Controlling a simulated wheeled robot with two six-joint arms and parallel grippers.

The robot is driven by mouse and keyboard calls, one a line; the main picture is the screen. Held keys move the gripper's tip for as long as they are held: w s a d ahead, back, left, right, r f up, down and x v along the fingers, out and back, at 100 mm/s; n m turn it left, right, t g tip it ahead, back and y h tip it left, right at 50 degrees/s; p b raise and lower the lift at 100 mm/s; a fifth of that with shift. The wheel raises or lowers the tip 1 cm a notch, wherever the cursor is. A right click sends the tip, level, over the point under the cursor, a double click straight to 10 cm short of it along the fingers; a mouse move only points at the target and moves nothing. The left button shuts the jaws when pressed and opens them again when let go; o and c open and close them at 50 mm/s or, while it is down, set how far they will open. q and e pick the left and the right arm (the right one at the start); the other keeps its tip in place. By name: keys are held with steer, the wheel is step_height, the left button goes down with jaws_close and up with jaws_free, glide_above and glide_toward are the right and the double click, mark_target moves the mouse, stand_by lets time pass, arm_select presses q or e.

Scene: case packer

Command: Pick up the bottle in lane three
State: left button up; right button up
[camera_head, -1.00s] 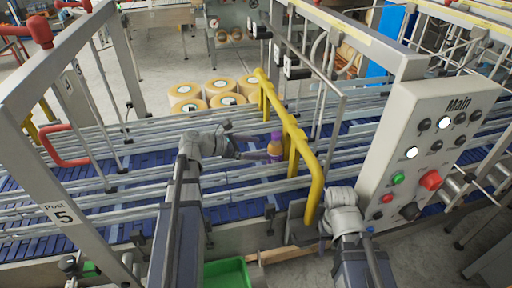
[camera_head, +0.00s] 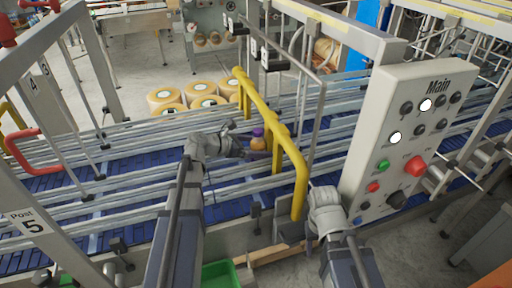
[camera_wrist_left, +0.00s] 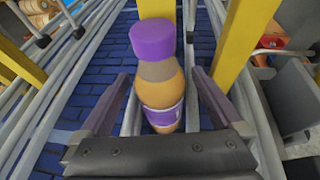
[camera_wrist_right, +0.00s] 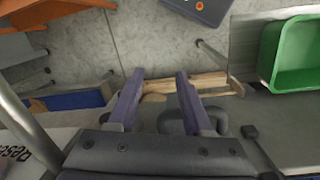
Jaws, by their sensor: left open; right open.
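An orange bottle with a purple cap and purple label (camera_wrist_left: 160,85) stands upright on the blue conveyor between metal rails. In the head view, the bottle (camera_head: 258,141) is just left of the yellow guard rail. My left gripper (camera_wrist_left: 160,78) is open, with one finger on each side of the bottle and gaps visible beside it. In the head view, my left gripper (camera_head: 246,148) reaches the bottle from the left. My right gripper (camera_wrist_right: 160,75) is open and empty, above the floor beside the conveyor. Its fingers are hidden in the head view.
The yellow guard rail (camera_head: 293,150) stands close right of the bottle. The Main control panel (camera_head: 405,140) is right of my right arm. A green bin (camera_head: 220,275) sits low in front, also in the right wrist view (camera_wrist_right: 296,55). Yellow-and-white rolls (camera_head: 203,102) lie behind the conveyor.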

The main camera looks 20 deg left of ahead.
arm_select(q)
jaws_close()
stand_by(0.8)
